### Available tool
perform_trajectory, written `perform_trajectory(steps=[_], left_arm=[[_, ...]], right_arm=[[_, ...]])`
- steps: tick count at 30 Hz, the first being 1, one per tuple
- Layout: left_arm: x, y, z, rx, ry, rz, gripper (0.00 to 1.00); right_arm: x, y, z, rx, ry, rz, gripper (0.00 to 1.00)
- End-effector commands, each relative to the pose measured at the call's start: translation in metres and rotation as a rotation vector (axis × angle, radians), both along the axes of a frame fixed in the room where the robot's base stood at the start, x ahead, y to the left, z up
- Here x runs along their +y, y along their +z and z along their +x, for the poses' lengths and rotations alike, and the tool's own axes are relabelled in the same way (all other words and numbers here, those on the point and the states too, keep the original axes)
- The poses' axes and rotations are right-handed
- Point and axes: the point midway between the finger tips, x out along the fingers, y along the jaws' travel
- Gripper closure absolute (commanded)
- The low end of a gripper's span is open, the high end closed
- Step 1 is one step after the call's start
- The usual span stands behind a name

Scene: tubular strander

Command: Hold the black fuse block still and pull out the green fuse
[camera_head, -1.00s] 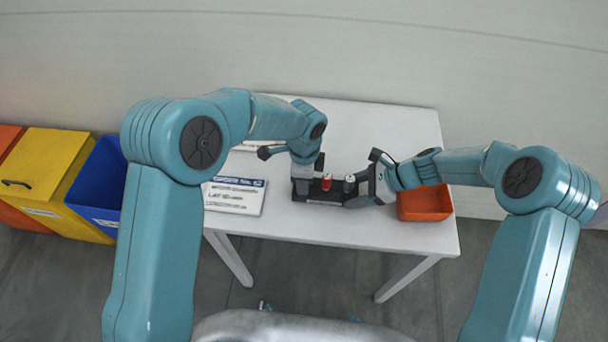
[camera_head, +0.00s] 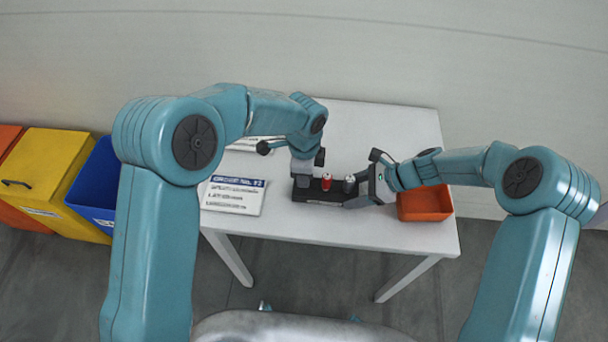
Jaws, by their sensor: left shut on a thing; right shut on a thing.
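The black fuse block (camera_head: 314,195) lies on the white table. A red fuse (camera_head: 326,182) and a grey-white fuse (camera_head: 349,184) stand upright in it. My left gripper (camera_head: 302,177) points down over the block's left end and is shut. The green fuse does not show; the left gripper covers the spot where its fingers close. My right gripper (camera_head: 367,194) is shut at the block's right end, holding the block from the side. Its exact contact is partly hidden by the hand.
An orange tray (camera_head: 424,204) stands to the right of the block, close to the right hand. A printed card (camera_head: 234,196) lies on the table (camera_head: 394,122) to the left. Yellow (camera_head: 47,170) and blue (camera_head: 98,190) bins stand on the floor at left.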

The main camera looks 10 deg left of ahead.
Motion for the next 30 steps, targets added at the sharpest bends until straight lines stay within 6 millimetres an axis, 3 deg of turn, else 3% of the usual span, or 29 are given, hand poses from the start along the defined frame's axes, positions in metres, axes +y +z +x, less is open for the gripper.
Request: perform_trajectory(steps=[30], left_arm=[[0.000, 0.033, 0.000, -0.001, -0.001, -0.001, 1.00]], right_arm=[[0.000, -0.006, -0.003, 0.007, 0.003, -0.004, 0.76]])
